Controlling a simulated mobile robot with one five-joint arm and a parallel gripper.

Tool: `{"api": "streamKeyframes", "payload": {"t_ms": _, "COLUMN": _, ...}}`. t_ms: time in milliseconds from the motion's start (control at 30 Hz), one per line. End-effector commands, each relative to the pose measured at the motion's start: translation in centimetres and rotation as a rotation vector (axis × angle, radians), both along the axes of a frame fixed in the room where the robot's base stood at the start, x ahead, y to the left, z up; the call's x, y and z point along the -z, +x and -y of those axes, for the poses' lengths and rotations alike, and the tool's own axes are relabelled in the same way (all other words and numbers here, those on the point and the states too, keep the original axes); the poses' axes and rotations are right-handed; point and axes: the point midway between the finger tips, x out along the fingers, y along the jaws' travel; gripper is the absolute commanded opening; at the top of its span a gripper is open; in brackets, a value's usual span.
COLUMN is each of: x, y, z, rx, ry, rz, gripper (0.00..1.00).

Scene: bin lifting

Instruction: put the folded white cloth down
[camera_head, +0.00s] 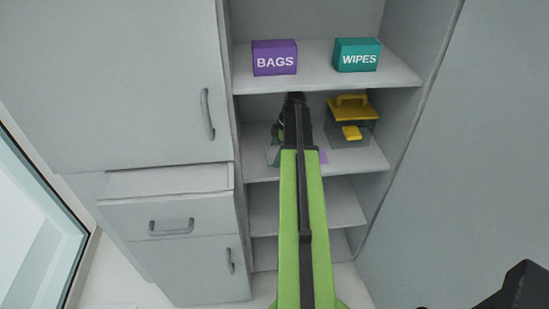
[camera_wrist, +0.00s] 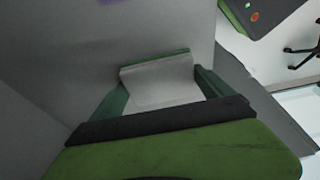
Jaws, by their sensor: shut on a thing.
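The folded white cloth (camera_wrist: 160,84) shows in the wrist view as a pale grey-white piece between the two dark green fingers of my gripper (camera_wrist: 161,90). My gripper is shut on it. A thin green strip runs along the cloth's far edge. In the head view my arm reaches into the open cabinet at the middle shelf (camera_head: 366,158) and hides most of the gripper and the cloth. I cannot tell whether the cloth touches the shelf.
A yellow-handled caddy (camera_head: 350,118) stands on the middle shelf, right of my arm. A purple patch (camera_head: 323,157) lies on that shelf. The shelf above holds a purple BAGS box (camera_head: 274,58) and a teal WIPES box (camera_head: 356,55). Lower shelves look empty.

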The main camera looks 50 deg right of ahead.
Motion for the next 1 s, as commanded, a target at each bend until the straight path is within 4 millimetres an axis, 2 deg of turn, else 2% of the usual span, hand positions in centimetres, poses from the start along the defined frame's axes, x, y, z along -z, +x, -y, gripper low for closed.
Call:
{"api": "streamKeyframes", "payload": {"t_ms": 33, "x": 1.5, "y": -0.1, "z": 0.1, "rx": 0.001, "ry": 0.0, "rz": 0.0, "gripper": 0.58}}
{"api": "streamKeyframes", "payload": {"t_ms": 233, "x": 1.0, "y": 0.0, "z": 0.0, "rx": 0.0, "ry": 0.0, "rz": 0.0, "gripper": 0.58}}
{"api": "streamKeyframes", "payload": {"t_ms": 400, "x": 1.5, "y": 0.0, "z": 0.1, "rx": 0.0, "ry": 0.0, "rz": 0.0, "gripper": 0.58}}
{"api": "streamKeyframes", "payload": {"t_ms": 433, "x": 1.3, "y": 0.0, "z": 0.1, "rx": 0.001, "ry": 0.0, "rz": 0.0, "gripper": 0.93}}
{"api": "streamKeyframes", "payload": {"t_ms": 500, "x": 1.3, "y": 0.0, "z": 0.1, "rx": 0.001, "ry": 0.0, "rz": 0.0, "gripper": 1.0}}
{"api": "streamKeyframes", "payload": {"t_ms": 767, "x": 0.9, "y": -0.1, "z": 0.1, "rx": 0.002, "ry": 0.0, "rz": 0.0, "gripper": 1.0}}
{"api": "streamKeyframes", "payload": {"t_ms": 867, "x": -0.5, "y": -0.2, "z": 0.3, "rx": 0.003, "ry": 0.0, "rz": 0.0, "gripper": 1.0}}
{"api": "streamKeyframes", "payload": {"t_ms": 967, "x": -2.8, "y": -0.6, "z": 0.8, "rx": 0.004, "ry": 0.0, "rz": 0.0, "gripper": 1.0}}
{"api": "streamKeyframes", "payload": {"t_ms": 1000, "x": -2.8, "y": -1.0, "z": 1.4, "rx": 0.007, "ry": 0.0, "rz": 0.0, "gripper": 1.0}}
